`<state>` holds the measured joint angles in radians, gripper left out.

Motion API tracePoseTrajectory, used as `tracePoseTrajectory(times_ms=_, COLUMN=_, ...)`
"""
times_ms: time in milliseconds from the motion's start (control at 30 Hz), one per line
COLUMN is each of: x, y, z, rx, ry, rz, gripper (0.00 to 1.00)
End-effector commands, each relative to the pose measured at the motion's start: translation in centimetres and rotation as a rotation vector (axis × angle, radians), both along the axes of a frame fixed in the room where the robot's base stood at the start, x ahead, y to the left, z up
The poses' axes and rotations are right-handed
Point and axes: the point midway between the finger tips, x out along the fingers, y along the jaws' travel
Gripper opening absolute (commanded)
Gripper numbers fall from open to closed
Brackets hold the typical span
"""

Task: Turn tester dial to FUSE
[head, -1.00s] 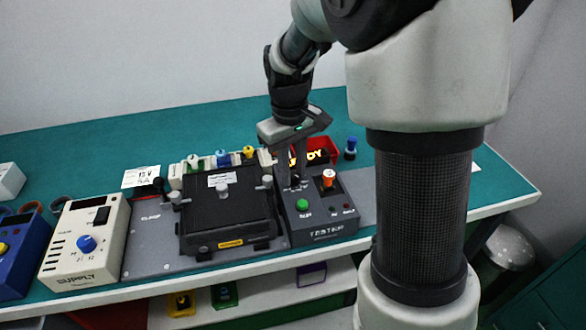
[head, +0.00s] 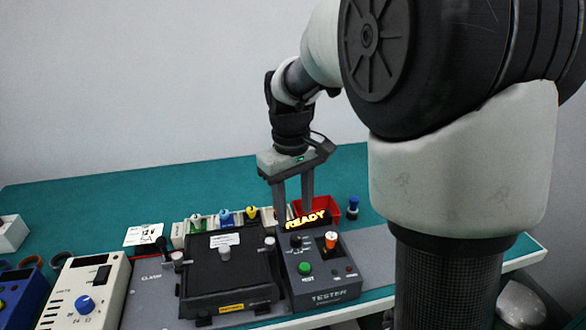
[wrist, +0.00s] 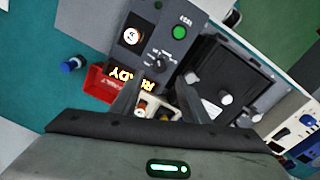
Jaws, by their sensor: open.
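The tester (head: 318,277) is a dark grey box on the bench with a lit READY display (head: 306,219), a green button (head: 305,268) and an orange-topped knob or plug (head: 331,239). Its black dial (head: 296,242) sits on the upper left of its top; it also shows in the wrist view (wrist: 158,64). I cannot read the dial's setting. My gripper (head: 294,208) is open and empty, pointing down above and behind the dial, apart from it.
A black clamp fixture (head: 225,275) stands directly left of the tester. A cream supply box (head: 88,295) stands left. The bench's back is clear.

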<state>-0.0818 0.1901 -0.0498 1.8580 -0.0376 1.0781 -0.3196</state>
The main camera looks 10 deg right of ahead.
Motion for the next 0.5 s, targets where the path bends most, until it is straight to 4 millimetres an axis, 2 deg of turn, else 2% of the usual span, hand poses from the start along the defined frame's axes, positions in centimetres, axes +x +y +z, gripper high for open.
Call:
tracePoseTrajectory(times_ms=33, x=0.1, y=0.1, z=1.7, rx=0.000, ry=-0.004, rz=0.000, gripper=0.41)
tracePoseTrajectory(times_ms=200, x=0.0, y=0.2, z=5.6, rx=0.000, ry=-0.003, rz=0.000, gripper=0.41)
tracePoseTrajectory(times_ms=333, x=-0.1, y=0.3, z=7.8, rx=0.000, ry=-0.002, rz=0.000, gripper=0.41)
tracePoseTrajectory(times_ms=500, x=-0.2, y=0.4, z=9.3, rx=0.000, ry=0.000, rz=0.000, gripper=0.41)
